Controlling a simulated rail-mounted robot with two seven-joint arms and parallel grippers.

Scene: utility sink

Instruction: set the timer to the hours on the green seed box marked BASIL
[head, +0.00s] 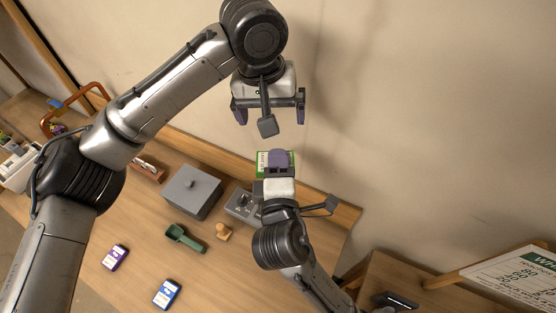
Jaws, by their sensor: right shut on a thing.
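A green and white seed box (262,163) is held up in my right gripper (277,160); its lettering is too small to read. The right gripper is shut on it, and its fingers cover much of the box. My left gripper (270,112) is open and empty, above the green box and apart from it. A grey device with small controls (240,204), possibly the timer, sits on the table beside my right gripper, which partly hides it. Its setting cannot be read.
A grey lidded box (191,192), a green scoop (184,237) and a small wooden knob-like piece (223,231) stand on the wooden table (215,275). A purple box (115,257) and a blue box (167,293) lie nearer. A printed board (515,275) is at right.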

